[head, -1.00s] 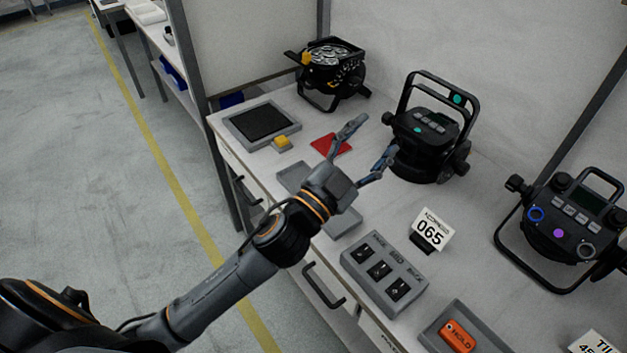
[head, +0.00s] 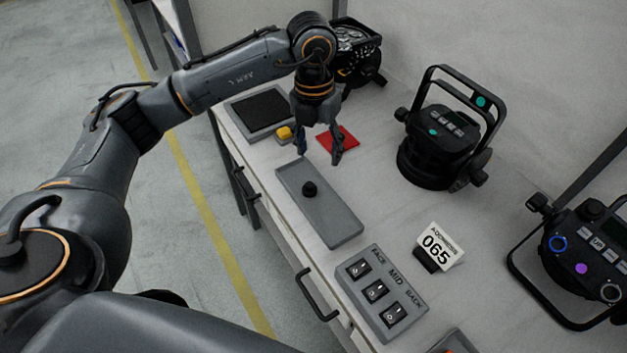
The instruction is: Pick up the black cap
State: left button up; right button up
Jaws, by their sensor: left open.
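The black cap (head: 310,189) is a small dark round knob. It sits on the upper half of a flat grey tray (head: 334,220) near the bench's front edge. My left gripper (head: 319,158) points down above the bench, just beyond the cap in the picture. My right gripper is not in view.
A black par can (head: 440,140) stands to the right. A switch box (head: 382,290) and a 065 sign (head: 438,245) are nearer.

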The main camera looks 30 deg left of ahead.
pick_arm(q)
jog(key=a, duration=0.2)
send_over(309, 185)
jog(key=shift+y, duration=0.4)
jog(key=f, duration=0.4)
jog(key=f+p, duration=0.1)
jog(key=f, duration=0.1)
jog(key=shift+s+d+f, duration=0.1)
jog(key=shift+d+f, duration=0.25)
jog(key=shift+f, duration=0.65)
jog(key=f, duration=0.1)
jog(key=f+p, duration=0.1)
jog(key=f, duration=0.2)
jog(key=shift+a+f, duration=0.1)
jog(key=shift+a, duration=0.2)
jog(key=shift+f, duration=0.5)
jog(key=c, duration=0.9)
